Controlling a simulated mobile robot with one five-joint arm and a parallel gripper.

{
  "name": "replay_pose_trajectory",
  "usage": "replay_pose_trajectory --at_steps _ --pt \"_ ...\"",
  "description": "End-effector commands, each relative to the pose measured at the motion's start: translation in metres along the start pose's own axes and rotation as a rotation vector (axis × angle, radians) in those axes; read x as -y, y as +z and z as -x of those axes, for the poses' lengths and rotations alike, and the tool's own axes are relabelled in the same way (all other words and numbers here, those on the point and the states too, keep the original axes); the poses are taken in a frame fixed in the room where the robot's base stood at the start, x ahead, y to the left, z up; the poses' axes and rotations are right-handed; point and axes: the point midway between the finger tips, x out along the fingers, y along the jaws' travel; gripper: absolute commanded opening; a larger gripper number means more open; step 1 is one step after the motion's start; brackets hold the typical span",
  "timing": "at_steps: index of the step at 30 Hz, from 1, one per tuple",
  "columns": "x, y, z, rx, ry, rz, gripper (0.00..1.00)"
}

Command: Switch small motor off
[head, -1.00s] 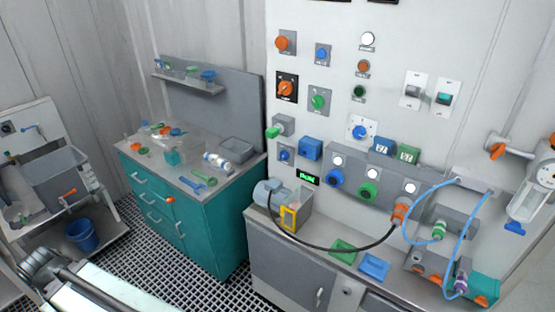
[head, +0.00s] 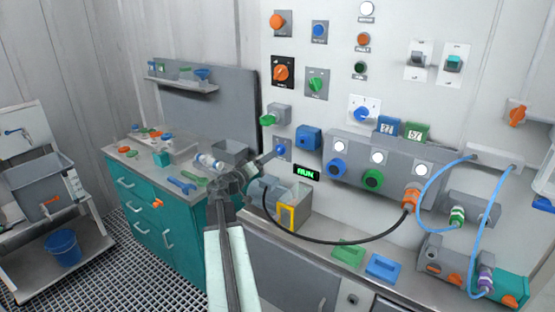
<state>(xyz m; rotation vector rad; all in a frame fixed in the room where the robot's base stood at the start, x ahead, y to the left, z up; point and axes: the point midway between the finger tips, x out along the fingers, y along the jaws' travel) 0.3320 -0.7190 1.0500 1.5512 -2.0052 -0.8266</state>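The small motor (head: 268,190) is a grey-blue cylinder on the bench top, with a yellow frame (head: 287,217) beside it and a black cable leading to the right. A display (head: 306,173) above it glows green and reads RUN. My wrist hides part of the motor's left side.
Above the knob a green handle (head: 268,121) sticks out of a grey box. A blue box (head: 308,138) is to the right. Orange and green rotary switches are higher up. The teal cabinet (head: 150,215) with loose tools stands left of my arm.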

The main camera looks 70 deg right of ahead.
Motion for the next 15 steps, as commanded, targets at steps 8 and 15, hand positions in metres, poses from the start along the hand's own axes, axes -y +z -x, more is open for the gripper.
replay_pose_trajectory --at_steps 8,15 --pt "0.000 -0.001 -0.025 0.004 0.000 0.001 0.64" --pt "0.001 -0.001 -0.069 0.005 0.001 0.001 0.64"
